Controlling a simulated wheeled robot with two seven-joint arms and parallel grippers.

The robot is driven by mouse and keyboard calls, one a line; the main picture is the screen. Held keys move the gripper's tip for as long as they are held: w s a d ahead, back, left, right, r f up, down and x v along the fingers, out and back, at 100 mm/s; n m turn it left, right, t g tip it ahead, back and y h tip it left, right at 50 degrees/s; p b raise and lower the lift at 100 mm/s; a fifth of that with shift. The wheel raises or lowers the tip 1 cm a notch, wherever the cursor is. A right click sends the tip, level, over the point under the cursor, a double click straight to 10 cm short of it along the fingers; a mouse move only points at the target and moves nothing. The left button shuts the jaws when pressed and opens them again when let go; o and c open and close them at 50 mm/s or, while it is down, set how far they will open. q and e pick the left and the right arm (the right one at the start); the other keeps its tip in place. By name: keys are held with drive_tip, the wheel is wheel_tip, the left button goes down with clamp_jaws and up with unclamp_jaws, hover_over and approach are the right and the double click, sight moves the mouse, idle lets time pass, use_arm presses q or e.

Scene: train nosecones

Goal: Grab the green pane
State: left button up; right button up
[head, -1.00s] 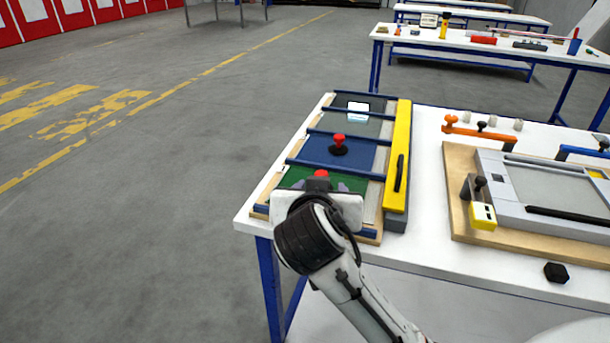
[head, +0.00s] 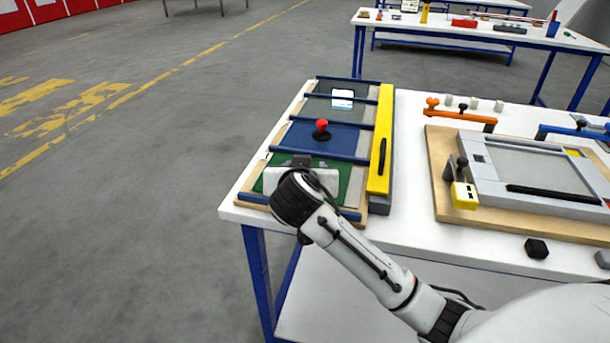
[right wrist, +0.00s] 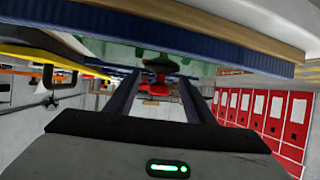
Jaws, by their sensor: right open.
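The green pane (head: 344,178) lies in the nearest section of the rack, partly hidden behind my right gripper. My right gripper (head: 303,161) is over this pane in the head view, with its arm coming up from the lower right. In the right wrist view the two dark fingers (right wrist: 160,88) are apart. A red knob (right wrist: 158,86) on a dark base shows in the gap between them, below the pale green pane (right wrist: 105,48). I cannot tell whether the fingers touch the knob. My left gripper is not in view.
A blue pane with a red-and-black handle (head: 321,128) lies just behind, and a grey pane beyond it. A yellow bar (head: 381,140) runs along the rack's right side. A wooden board with a grey frame (head: 530,170) and a black hexagonal piece (head: 537,248) are to the right.

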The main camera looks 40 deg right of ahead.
clamp_jaws()
